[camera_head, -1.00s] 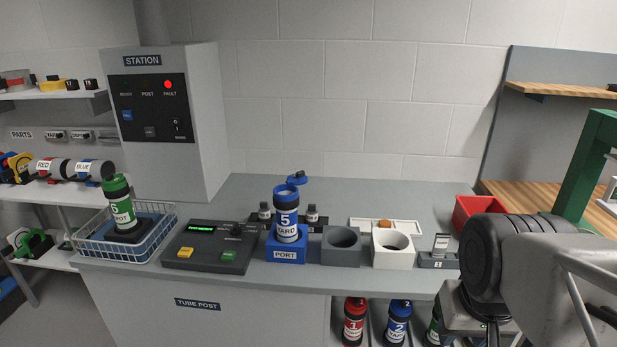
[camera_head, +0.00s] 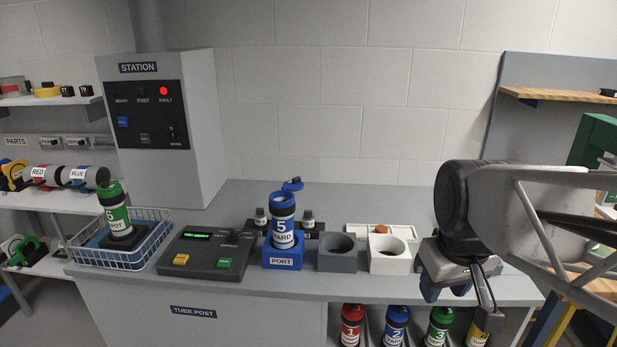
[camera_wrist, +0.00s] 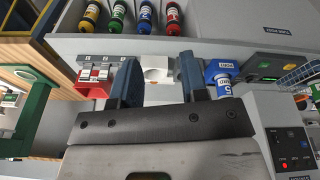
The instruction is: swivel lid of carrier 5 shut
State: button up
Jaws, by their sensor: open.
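Carrier 5 (camera_head: 284,229) is a blue and white tube with a "5 YARD" label. It stands upright in the blue port block (camera_head: 282,262) on the bench. Its blue lid (camera_head: 292,185) is swung open, sticking up at the right of the tube's top. Carrier 5 also shows in the wrist view (camera_wrist: 223,84), right of the fingers. My gripper (camera_head: 455,292) is right of the carrier, near the bench's front edge, well apart from it. In the wrist view its two blue fingers (camera_wrist: 158,82) are spread with nothing held between them.
A grey cup block (camera_head: 338,252) and a white cup block (camera_head: 389,255) stand right of the port. A control box (camera_head: 206,252) and a wire basket (camera_head: 120,240) with a green carrier are left. Several carriers stand below the bench, and the station cabinet (camera_head: 160,125) shows a red fault light.

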jog(key=w+a+r+n, duration=0.3)
jog(key=w, duration=0.4)
jog(key=w+a+r+n, duration=0.2)
jog(key=w+n, duration=0.2)
jog(key=w, duration=0.4)
jog(key=n+g, duration=0.2)
jog(key=n, duration=1.5)
send_near(293, 182)
jog(key=shift+w+d+f, duration=0.25)
jog(key=shift+w+d, duration=0.1)
jog(key=shift+w, duration=0.35)
jog(key=shift+f, duration=3.9)
jog(key=shift+c, duration=0.4)
